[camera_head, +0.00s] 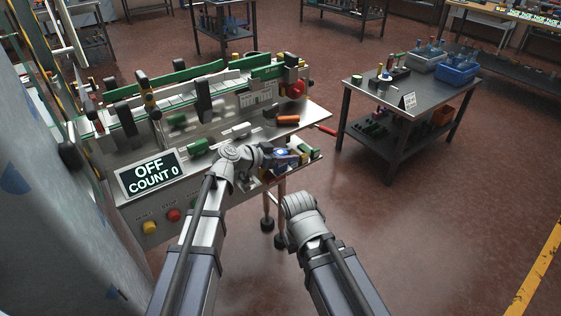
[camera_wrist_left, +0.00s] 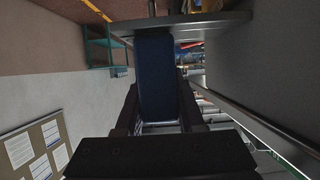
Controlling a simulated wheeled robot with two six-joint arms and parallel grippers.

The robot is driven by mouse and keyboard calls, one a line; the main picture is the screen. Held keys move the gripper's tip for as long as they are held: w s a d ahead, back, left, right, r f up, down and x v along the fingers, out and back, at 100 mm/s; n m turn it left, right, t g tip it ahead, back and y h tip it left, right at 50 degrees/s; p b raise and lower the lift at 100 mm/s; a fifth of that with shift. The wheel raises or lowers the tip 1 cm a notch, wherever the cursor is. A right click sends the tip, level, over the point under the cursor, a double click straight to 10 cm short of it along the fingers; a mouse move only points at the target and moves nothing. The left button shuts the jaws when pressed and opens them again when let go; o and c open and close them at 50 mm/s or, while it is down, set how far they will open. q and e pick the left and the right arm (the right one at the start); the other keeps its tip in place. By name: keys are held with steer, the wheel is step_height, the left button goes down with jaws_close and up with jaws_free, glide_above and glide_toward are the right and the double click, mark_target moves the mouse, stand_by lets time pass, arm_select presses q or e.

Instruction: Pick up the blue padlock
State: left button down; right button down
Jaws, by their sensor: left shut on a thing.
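The blue padlock (camera_head: 281,153) is a small blue shape at my left gripper (camera_head: 273,158), beside the right front of the machine. In the left wrist view the padlock (camera_wrist_left: 156,75) is a dark blue block between the two dark fingers of the left gripper (camera_wrist_left: 157,105), which is shut on it. The far end of the padlock is at a grey edge (camera_wrist_left: 190,22); I cannot tell whether it touches. My right arm ends in a grey wrist in the lower middle of the head view, and its gripper fingers do not show.
The machine has a sign reading OFF, COUNT 0 (camera_head: 153,173), with yellow and red buttons below. An orange-red item (camera_head: 288,120) lies on its top. The floor between is clear.

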arm_select(q)
steer(key=shift+r, duration=0.15)
arm_select(e)
steer(key=shift+r, duration=0.15)
